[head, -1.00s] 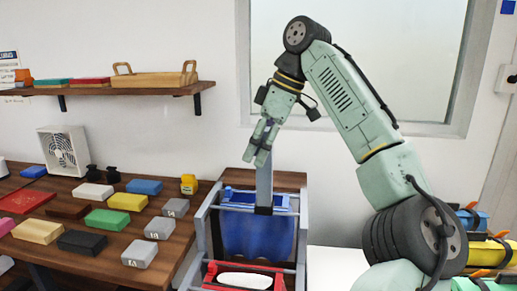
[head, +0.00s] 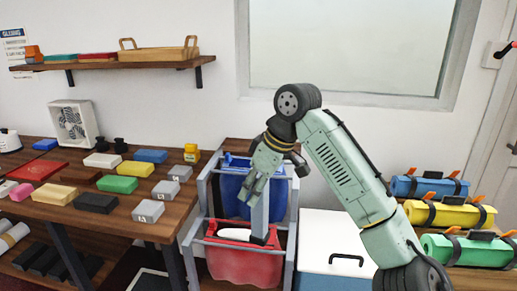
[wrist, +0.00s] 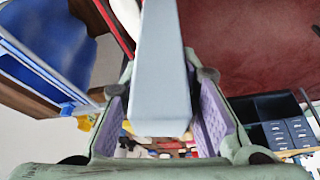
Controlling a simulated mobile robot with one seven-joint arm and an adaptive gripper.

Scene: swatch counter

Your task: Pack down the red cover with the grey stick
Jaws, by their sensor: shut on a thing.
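My gripper (head: 256,188) is shut on the grey stick (head: 260,212), which hangs down nearly upright with a dark lower end. In the wrist view the stick (wrist: 160,70) runs away from between my two fingers. The red cover (head: 243,263) hangs as a sagging sheet in the front part of a grey rack. The stick's lower end is at the red cover's upper right part. I cannot tell whether it touches. In the wrist view a broad dark red surface (wrist: 245,40), likely the cover, lies beside the stick.
A blue cover (head: 230,195) hangs in the rack's rear part, behind my gripper. A white oblong thing (head: 235,234) lies at the red cover's top. A white chest (head: 335,250) stands to the right. A wooden table (head: 120,215) with several coloured blocks is to the left.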

